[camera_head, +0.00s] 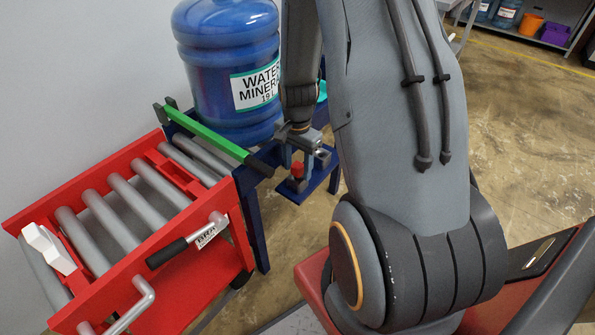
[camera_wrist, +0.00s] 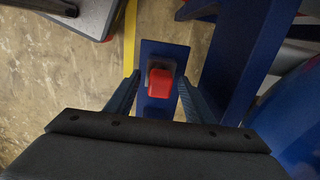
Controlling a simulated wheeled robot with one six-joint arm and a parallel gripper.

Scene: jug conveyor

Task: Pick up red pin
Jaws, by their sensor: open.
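The red pin (camera_wrist: 160,82) stands on a small blue ledge (camera_wrist: 153,49) in the wrist view. My gripper (camera_wrist: 157,85) is open, with one finger on either side of the pin. The fingers look apart from it. In the head view the red pin (camera_head: 297,170) shows on the blue ledge (camera_head: 318,183) at the end of the blue stand, just below my gripper (camera_head: 297,160). My arm covers part of the area to the right.
A large blue water jug (camera_head: 215,60) stands on the blue stand behind a green bar (camera_head: 207,131). A red roller cart (camera_head: 205,262) stands at the left. Shelves with bins (camera_head: 556,34) are far back right. A blue beam (camera_wrist: 240,60) runs close right of the ledge.

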